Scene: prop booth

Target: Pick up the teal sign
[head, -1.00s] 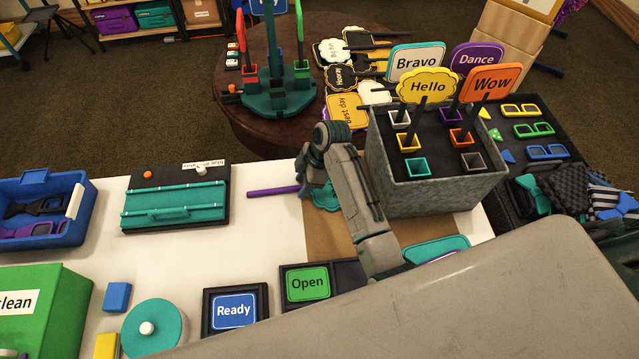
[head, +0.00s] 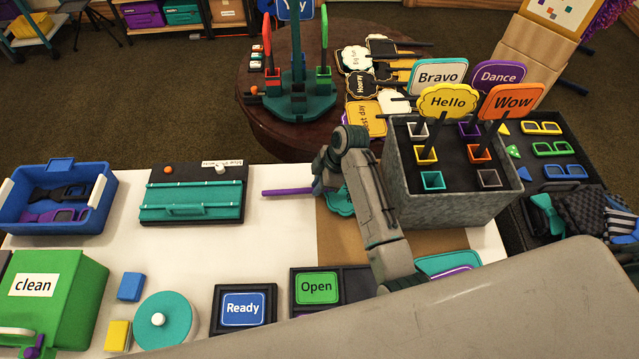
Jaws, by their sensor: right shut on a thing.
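A teal sign (head: 340,206) with a scalloped edge is mostly hidden under my right gripper, at the border of the white and brown table surfaces. A purple stick (head: 287,192) sticks out to the left of the gripper and looks like its handle. My right gripper (head: 322,184) reaches down there and is shut on the sign; the fingertips are largely hidden by the wrist. I cannot tell whether the sign is clear of the table. My left gripper is out of view.
A grey box (head: 450,205) holding the Bravo, Hello, Dance and Wow signs stands right of my forearm. Another teal-edged sign (head: 447,264) lies partly hidden near my arm. A teal-and-black case (head: 192,195), a blue bin (head: 60,225) and Ready and Open plaques lie left.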

